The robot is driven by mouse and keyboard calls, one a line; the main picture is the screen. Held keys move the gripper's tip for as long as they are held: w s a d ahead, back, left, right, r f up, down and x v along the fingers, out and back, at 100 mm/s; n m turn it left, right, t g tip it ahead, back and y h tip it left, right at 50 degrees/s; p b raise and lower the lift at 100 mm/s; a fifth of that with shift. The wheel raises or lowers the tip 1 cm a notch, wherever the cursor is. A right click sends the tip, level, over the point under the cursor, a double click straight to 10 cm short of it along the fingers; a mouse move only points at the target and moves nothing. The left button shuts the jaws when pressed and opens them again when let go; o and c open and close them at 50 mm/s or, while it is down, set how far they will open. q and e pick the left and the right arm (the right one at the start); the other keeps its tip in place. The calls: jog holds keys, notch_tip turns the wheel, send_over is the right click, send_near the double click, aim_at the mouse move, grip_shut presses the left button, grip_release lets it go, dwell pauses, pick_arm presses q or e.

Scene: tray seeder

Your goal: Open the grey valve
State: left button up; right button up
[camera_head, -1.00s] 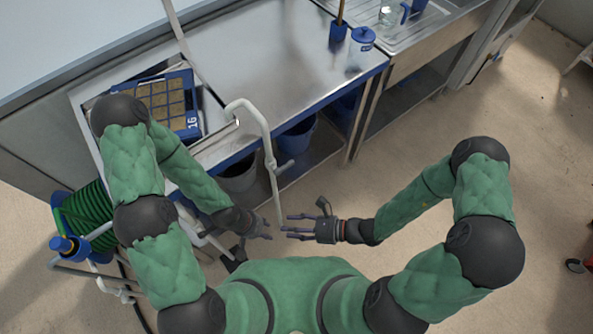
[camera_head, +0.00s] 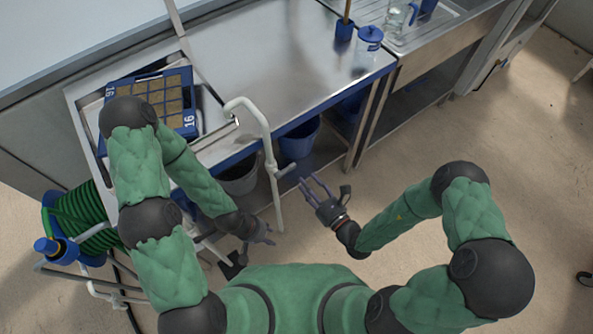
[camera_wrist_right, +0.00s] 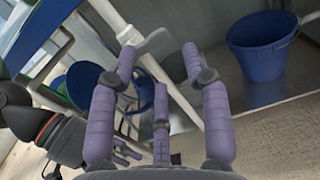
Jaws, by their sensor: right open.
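The grey valve handle (camera_head: 286,168) sticks out to the right from a white standing pipe (camera_head: 267,140) beside the steel bench. In the right wrist view the grey handle (camera_wrist_right: 155,41) lies between and beyond my fingertips, with the pipe (camera_wrist_right: 124,32) at its left. My right gripper (camera_head: 311,184) is open and empty, its fingers pointing up-left at the handle, a small distance short of it. The right wrist view also shows its spread purple fingers (camera_wrist_right: 152,58). My left gripper (camera_head: 266,234) is lower left, near the pipe's foot; its finger opening is too small to judge.
A seed tray (camera_head: 188,117) marked 16 sits on the bench (camera_head: 285,60) at left. A blue bucket (camera_head: 300,138) and a grey bucket (camera_head: 240,178) stand below the bench. A green hose reel (camera_head: 85,215) is far left. Open floor lies right of the pipe.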

aim_at(294, 168)
jog(key=shift+b+x, duration=0.85)
jog(key=shift+x, duration=2.4)
grip_shut()
